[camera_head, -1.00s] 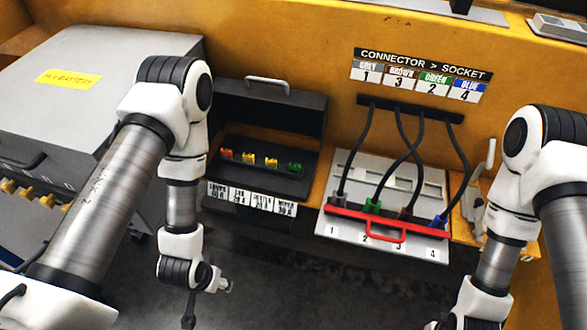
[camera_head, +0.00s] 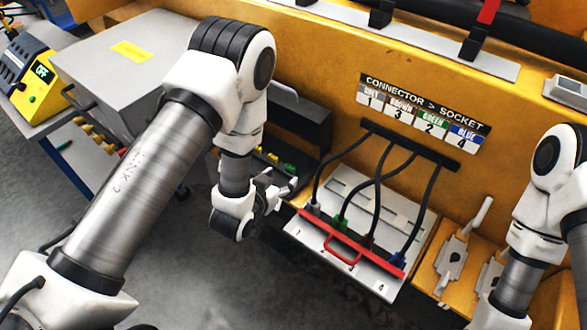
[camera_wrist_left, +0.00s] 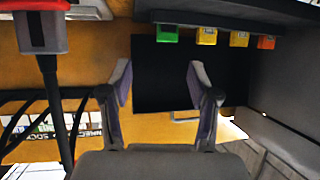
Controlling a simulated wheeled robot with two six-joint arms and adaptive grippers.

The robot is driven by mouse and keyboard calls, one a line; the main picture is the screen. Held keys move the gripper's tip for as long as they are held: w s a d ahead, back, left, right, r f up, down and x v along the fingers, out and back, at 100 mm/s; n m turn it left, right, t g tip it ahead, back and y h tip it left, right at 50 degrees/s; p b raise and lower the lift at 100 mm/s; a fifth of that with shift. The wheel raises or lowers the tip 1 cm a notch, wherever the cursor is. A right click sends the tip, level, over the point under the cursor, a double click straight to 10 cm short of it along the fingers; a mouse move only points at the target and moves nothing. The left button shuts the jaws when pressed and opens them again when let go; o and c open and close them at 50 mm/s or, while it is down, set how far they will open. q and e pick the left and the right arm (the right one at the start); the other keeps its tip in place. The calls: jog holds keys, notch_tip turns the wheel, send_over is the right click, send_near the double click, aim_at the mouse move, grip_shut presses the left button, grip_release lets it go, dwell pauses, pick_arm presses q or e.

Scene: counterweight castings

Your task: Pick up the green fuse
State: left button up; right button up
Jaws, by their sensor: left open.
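The green fuse (camera_head: 289,168) sits at the right end of a row in the dark fuse box (camera_head: 308,122), just behind my left gripper (camera_head: 283,187). In the left wrist view the green fuse (camera_wrist_left: 167,34) is at the top, left of two yellow fuses and an orange one, its lower end showing under a dark edge. My left gripper (camera_wrist_left: 160,85) is open and empty there, its fingers apart and short of the fuse. The left arm hides much of the box in the head view. My right gripper is out of the frame.
A grey panel (camera_head: 420,214) with a red handle bar and black cables stands right of my left gripper. A connector label (camera_head: 424,105) is on the yellow wall above. A grey cabinet (camera_head: 150,75) stands at left; the floor between is clear.

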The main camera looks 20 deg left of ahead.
aim_at(290, 167)
pick_arm(q)
jog(key=shift+w+a+f+p, duration=0.25)
jog(key=shift+w+a+f, duration=0.05)
jog(key=shift+w, duration=0.25)
jog(key=shift+w+a+f+p, duration=0.2)
jog(key=shift+w+a+f, duration=0.05)
jog(key=shift+w, duration=0.3)
jog(key=p+x, duration=0.1)
jog(key=x, duration=0.1)
jog(key=p+x, duration=0.1)
jog(key=x, duration=0.1)
jog(key=shift+w+d+r, duration=0.15)
jog(key=shift+d, duration=0.25)
jog(key=shift+w+f, duration=0.2)
jog(key=shift+a+f, duration=0.1)
jog(key=shift+a, duration=0.15)
jog(key=c, duration=1)
jog(key=shift+d, duration=0.15)
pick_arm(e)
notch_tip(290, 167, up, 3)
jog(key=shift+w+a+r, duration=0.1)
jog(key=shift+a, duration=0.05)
